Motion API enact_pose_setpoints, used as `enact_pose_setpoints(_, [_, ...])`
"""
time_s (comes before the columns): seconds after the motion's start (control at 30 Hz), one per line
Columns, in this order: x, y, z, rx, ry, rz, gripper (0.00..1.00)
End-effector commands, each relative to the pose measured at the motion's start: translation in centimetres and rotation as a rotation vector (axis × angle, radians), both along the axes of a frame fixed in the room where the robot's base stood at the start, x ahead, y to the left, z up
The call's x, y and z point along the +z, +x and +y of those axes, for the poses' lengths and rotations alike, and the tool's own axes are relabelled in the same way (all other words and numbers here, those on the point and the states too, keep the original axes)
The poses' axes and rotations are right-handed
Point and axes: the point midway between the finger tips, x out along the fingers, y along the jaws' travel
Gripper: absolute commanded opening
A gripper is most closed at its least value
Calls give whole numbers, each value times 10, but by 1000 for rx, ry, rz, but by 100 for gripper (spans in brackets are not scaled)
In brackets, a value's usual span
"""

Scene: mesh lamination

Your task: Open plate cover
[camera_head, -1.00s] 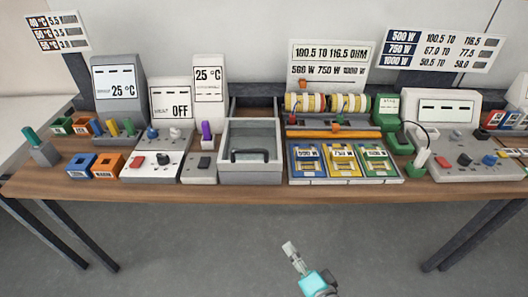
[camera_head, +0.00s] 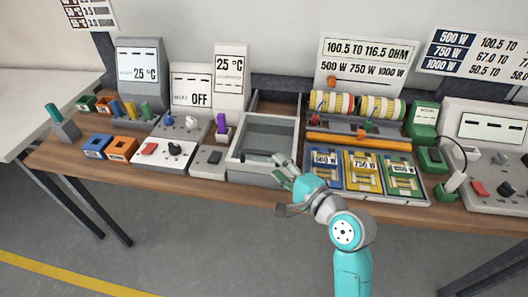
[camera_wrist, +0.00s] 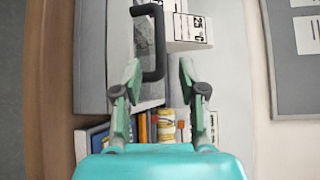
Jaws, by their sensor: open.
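The plate cover (camera_head: 268,131) is a clear pane on a grey box in the middle of the table, and it lies closed. Its dark handle (camera_head: 256,157) is at the front edge, partly hidden by my gripper (camera_head: 283,170). In the wrist view the black handle (camera_wrist: 158,45) stands just ahead of my gripper (camera_wrist: 159,72), in line with the gap between the fingers. The fingers are apart and empty. I cannot tell whether they touch the handle.
Blue, yellow and green plates (camera_head: 363,170) lie right of the box, close to my arm. A grey block with a purple lever (camera_head: 221,124) stands to the left. A white switch box (camera_head: 163,155) is further left. The floor in front is clear.

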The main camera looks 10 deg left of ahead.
Motion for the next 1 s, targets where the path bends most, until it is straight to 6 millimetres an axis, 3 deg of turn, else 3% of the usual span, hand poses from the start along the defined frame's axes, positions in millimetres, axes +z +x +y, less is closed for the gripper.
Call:
enact_pose_setpoints(0.4, [-9,48,46,1,-2,-1,41])
enact_pose_setpoints(0.87, [-11,57,55,0,-1,-1,41])
enact_pose_setpoints(1.0, [-11,57,54,0,-1,-1,11])
